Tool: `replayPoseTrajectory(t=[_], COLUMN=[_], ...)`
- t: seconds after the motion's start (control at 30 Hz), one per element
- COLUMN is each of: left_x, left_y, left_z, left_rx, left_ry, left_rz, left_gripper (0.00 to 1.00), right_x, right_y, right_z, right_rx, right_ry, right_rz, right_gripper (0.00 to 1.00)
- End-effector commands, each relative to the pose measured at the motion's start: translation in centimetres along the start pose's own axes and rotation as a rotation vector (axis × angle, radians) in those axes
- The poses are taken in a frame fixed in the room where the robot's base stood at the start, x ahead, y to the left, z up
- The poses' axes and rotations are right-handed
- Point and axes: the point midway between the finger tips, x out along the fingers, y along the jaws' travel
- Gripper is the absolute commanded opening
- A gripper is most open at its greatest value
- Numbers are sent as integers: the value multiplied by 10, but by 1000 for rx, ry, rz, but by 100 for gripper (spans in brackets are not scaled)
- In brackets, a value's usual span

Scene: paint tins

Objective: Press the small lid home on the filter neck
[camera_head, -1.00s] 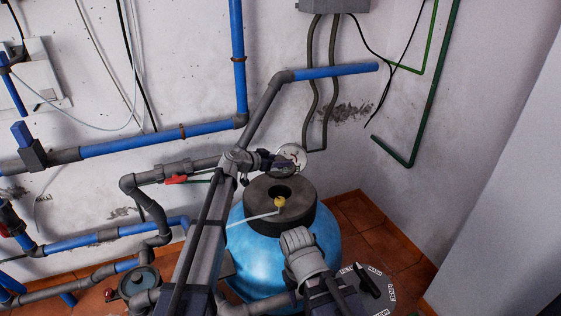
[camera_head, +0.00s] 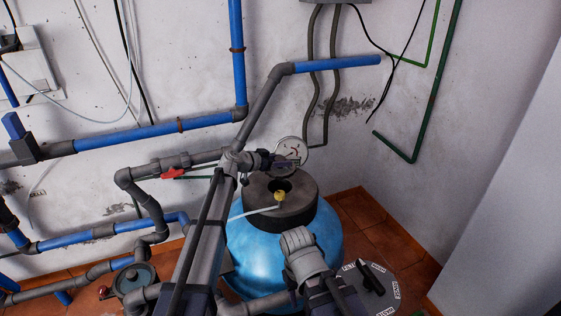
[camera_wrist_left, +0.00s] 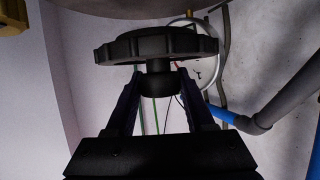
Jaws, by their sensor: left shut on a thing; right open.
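My left gripper (camera_head: 272,163) is just above the back of the filter's dark grey neck collar (camera_head: 305,208). In the left wrist view it (camera_wrist_left: 160,95) is shut on the short stub of a black, ridged round lid (camera_wrist_left: 155,46). The lid's broad disc is beyond the fingertips, apart from the collar as far as I can tell. In the head view the gripper mostly hides the lid. The collar's round opening (camera_head: 281,184) shows uncovered in front of it. My right arm stands before the blue tank (camera_head: 257,262); its gripper does not show.
A yellow knob (camera_head: 280,196) with a pale rod sits at the opening. A round gauge (camera_head: 292,149) stands close behind the left gripper. A grey labelled disc with a black handle (camera_head: 372,278) is right of the tank. Pipes (camera_head: 160,132) run along the wall.

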Motion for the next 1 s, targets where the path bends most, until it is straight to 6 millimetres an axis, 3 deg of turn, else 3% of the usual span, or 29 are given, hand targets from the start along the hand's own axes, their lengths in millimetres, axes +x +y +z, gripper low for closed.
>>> replayPoseTrajectory(t=[0.27, 0.8, 1.0], left_x=[3, 20, 22], left_y=[0, 0, 0], left_z=[7, 48, 54], left_rx=[-1, -1, -1], left_ry=[1, 1, 1], left_rz=[0, 0, 0], left_gripper=[0, 0, 0], right_x=[8, 52, 58], right_y=[-1, -5, -5], right_z=[0, -3, -3], right_rx=[0, 0, 0], right_ry=[0, 0, 0], right_rz=[0, 1, 1], right_gripper=[50, 50, 50])
